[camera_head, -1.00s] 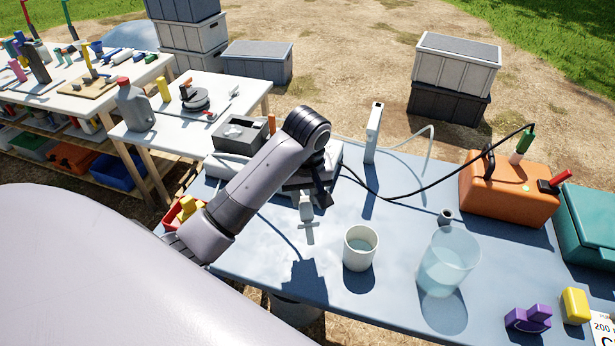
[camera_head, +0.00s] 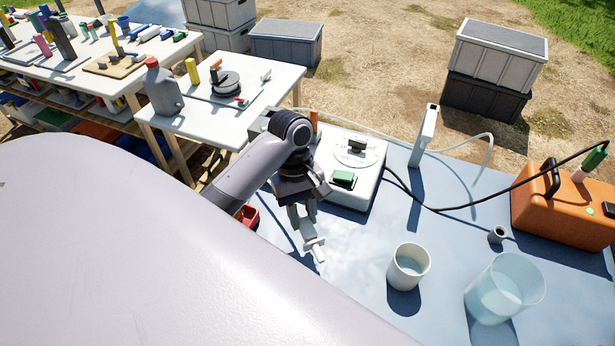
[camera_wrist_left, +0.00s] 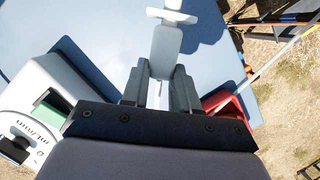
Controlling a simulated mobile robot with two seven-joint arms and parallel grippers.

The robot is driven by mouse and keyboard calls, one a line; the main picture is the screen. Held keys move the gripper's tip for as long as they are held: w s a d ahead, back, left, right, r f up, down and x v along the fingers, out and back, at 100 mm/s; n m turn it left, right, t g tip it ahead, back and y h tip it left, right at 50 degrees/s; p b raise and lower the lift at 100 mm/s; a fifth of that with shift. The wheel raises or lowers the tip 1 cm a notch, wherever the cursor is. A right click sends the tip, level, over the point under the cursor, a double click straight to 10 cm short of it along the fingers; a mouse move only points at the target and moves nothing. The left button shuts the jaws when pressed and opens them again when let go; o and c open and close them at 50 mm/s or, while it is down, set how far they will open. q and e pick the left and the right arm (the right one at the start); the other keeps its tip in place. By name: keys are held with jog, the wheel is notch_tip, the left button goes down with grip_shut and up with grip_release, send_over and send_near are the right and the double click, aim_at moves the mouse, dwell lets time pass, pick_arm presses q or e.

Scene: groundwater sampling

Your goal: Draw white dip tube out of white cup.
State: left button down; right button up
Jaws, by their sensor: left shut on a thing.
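My left gripper (camera_head: 302,222) is shut on a white piece with a short crossbar, seemingly the dip tube (camera_head: 315,246). In the left wrist view the white tube (camera_wrist_left: 166,45) runs out from between the fingers (camera_wrist_left: 160,90), over the blue table. The white cup (camera_head: 408,268) stands upright on the table to the right of the gripper, with liquid in it. The tube and the cup are apart, and nothing stands in the cup. My right gripper is out of view.
A clear beaker (camera_head: 503,290) stands right of the cup. A white instrument (camera_head: 350,165) and a red bin (camera_head: 249,216) are near my gripper.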

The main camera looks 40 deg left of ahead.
pick_arm(q)
jog(key=shift+a+f, duration=0.1)
jog(key=shift+f, duration=0.05)
jog(key=shift+f, duration=0.8)
jog(key=shift+s+f, duration=0.1)
jog(key=shift+f, duration=2.3)
jog(key=shift+f, duration=0.2)
jog(key=c, duration=0.8)
grip_release()
jog(key=v, duration=0.6)
jog(key=shift+a+r, duration=0.15)
jog(key=shift+r, duration=0.45)
